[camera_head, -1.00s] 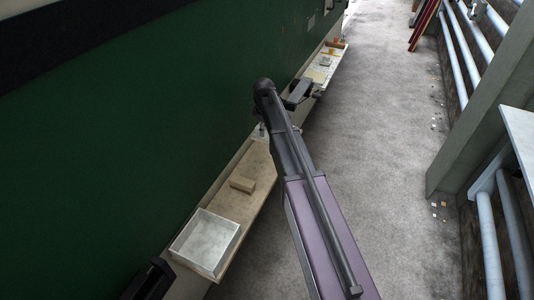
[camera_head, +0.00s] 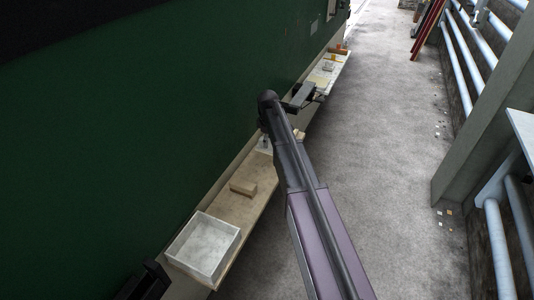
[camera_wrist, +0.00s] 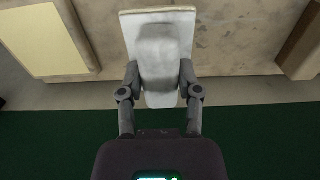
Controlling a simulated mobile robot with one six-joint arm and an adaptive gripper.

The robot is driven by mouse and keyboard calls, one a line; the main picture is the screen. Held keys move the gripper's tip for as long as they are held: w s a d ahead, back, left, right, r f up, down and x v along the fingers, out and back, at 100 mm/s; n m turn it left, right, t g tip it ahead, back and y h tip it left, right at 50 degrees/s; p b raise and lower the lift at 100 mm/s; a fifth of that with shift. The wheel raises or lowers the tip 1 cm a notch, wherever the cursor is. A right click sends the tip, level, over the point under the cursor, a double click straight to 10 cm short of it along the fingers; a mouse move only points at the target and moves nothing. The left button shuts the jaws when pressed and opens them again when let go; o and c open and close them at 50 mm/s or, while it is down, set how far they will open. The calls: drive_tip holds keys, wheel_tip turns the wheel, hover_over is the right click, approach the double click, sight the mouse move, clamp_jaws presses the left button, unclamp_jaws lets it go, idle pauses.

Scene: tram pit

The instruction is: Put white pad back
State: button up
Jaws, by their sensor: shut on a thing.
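The white pad (camera_wrist: 158,20) is in the middle of the wrist view, a pale flat plate with a rounded raised part on it. My gripper (camera_wrist: 158,92) is shut on its raised part, one finger at each side. In the head view the pad (camera_head: 263,146) shows as a small white patch under my gripper (camera_head: 264,134), at the far part of the beige shelf (camera_head: 222,208) along the green wall. The pad is over the shelf surface; I cannot tell whether it touches it. My arm hides part of the shelf.
A wooden block (camera_head: 243,187) lies on the shelf, also at right in the wrist view (camera_wrist: 304,42). A white tray (camera_head: 204,245) stands nearer. A cream panel (camera_wrist: 42,38) is left of the pad. A farther shelf (camera_head: 325,72) holds small items.

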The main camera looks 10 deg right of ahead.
sight(268, 150)
drive_tip(key=shift+f, duration=0.15)
wheel_tip(268, 150, down, 4)
drive_tip(key=b, duration=0.4)
drive_tip(key=shift+f+b, duration=0.2)
drive_tip(key=shift+b, duration=0.1)
drive_tip(key=shift+f, duration=0.15)
idle(0.4)
drive_tip(key=o, duration=1)
wheel_tip(268, 150, up, 6)
drive_tip(key=p, duration=0.5)
drive_tip(key=shift+w+f, duration=0.15)
wheel_tip(268, 150, up, 8)
drive_tip(key=p, duration=0.8)
